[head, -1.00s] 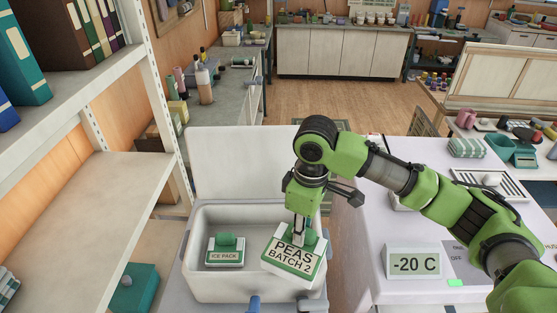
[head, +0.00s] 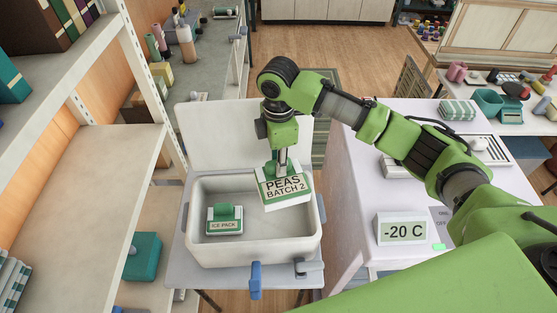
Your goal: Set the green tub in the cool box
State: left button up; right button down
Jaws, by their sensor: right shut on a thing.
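The green tub, a green and white block labelled "PEAS BATCH 2" (head: 285,190), hangs over the right part of the open cool box (head: 250,256). My right gripper (head: 283,168) is shut on its top and points down. The tub is slightly tilted in the picture; I cannot tell whether it touches the box's inside. The cool box is pale grey, with its lid raised at the back. An ice pack (head: 224,220) with a green top lies in the left part of the box. My left gripper is not in view.
The cool box stands on a grey stand with a blue handle (head: 255,280) in front. A white freezer top with a "-20 C" display (head: 401,230) is on the right. Shelves (head: 70,210) rise close on the left. The box floor right of the ice pack looks clear.

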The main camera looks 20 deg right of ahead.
jog(key=shift+f, duration=0.7)
jog(key=shift+f+b, duration=2.8)
jog(key=shift+f, duration=4.45)
jog(key=shift+f, duration=0.45)
jog(key=c, duration=1.7)
grip_release()
jog(key=shift+r, duration=0.1)
notch_tip(320, 180, up, 12)
jog(key=shift+f, duration=0.15)
